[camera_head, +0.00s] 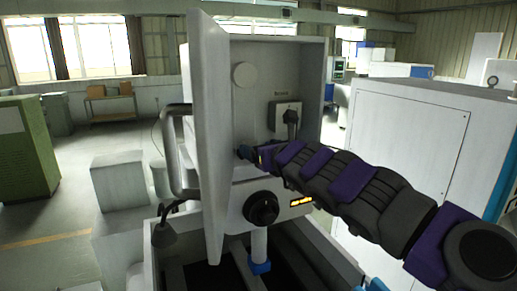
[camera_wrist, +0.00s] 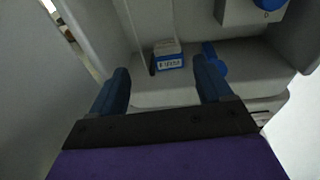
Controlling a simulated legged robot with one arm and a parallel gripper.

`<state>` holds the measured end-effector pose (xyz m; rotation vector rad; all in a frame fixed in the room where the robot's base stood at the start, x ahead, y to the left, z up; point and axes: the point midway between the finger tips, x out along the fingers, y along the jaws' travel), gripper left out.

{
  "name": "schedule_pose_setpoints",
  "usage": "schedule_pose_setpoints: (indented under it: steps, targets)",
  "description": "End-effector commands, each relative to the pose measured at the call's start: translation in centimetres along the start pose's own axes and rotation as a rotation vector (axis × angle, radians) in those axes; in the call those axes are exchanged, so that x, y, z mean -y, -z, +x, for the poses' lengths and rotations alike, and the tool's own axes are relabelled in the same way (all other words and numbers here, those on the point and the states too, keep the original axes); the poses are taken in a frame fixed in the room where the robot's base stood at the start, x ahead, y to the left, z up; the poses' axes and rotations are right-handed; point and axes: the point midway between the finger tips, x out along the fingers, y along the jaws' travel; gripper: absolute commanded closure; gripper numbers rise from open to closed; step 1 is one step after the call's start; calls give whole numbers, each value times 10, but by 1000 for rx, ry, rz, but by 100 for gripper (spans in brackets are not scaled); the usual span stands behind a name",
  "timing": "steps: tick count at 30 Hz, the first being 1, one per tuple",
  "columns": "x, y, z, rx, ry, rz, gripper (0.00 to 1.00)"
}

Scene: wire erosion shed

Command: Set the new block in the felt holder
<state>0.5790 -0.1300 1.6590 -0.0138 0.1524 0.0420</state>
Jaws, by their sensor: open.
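My gripper (camera_head: 249,153) reaches into the open white machine cabinet (camera_head: 308,85). In the wrist view my gripper (camera_wrist: 163,76) is open and empty, one blue finger on each side. Just beyond the fingertips, a small box with a white top and a blue printed label (camera_wrist: 168,56) rests on the grey cabinet floor. A dark, thin piece stands at its left end. I cannot tell whether this box is the new block or part of its holder. A blue round-ended part (camera_wrist: 214,60) is right of it, close to the right finger. No felt holder can be clearly made out.
The tall cabinet door (camera_head: 208,130) stands open left of my gripper, with a grey handle (camera_head: 172,150) on it. A grey box with a lever (camera_head: 288,118) is on the back wall. A black knob (camera_head: 261,208) is below. A white cabinet (camera_head: 410,130) stands at the right.

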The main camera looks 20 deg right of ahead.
Motion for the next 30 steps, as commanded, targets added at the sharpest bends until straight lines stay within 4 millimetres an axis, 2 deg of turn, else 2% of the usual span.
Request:
schedule_pose_setpoints:
  steps: [3,9,21,30]
  targets:
    - [4,0,-14,3,0,6,21]
    - [8,0,-27,3,1,8,21]
    - [-1,0,-29,1,1,2,21]
    - [4,0,-29,1,2,5,21]
